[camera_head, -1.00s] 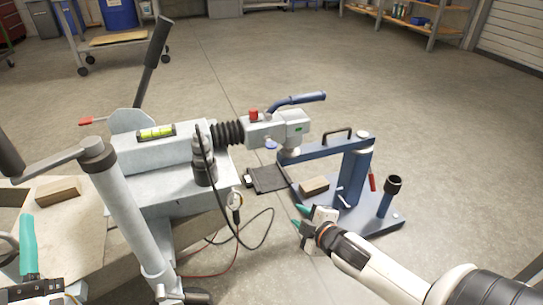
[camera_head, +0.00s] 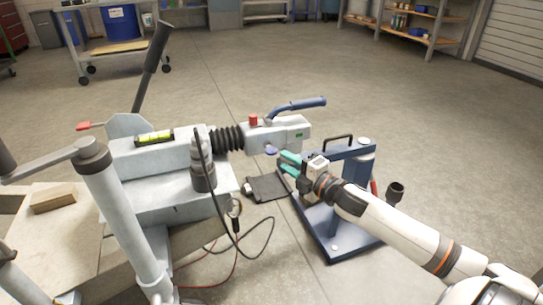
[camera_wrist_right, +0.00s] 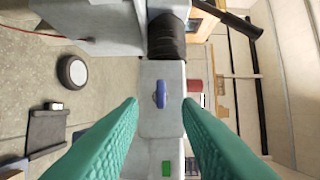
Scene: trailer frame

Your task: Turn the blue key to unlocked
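The blue key (camera_head: 271,151) sticks out of the near side of the grey coupling head (camera_head: 290,132). In the right wrist view the blue key (camera_wrist_right: 160,94) shows face-on as an upright oval grip on the coupling head (camera_wrist_right: 158,122). My right gripper (camera_head: 286,162) is just right of and below the key in the head view. Its teal fingers (camera_wrist_right: 160,108) are open, with the key between them in the picture and no visible contact. My left gripper is not in the head view.
A black bellows (camera_head: 228,138) joins the coupling to the trailer frame (camera_head: 165,185). A hanging black cable (camera_head: 262,245) loops below. A dark mat (camera_head: 268,187) lies on the floor.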

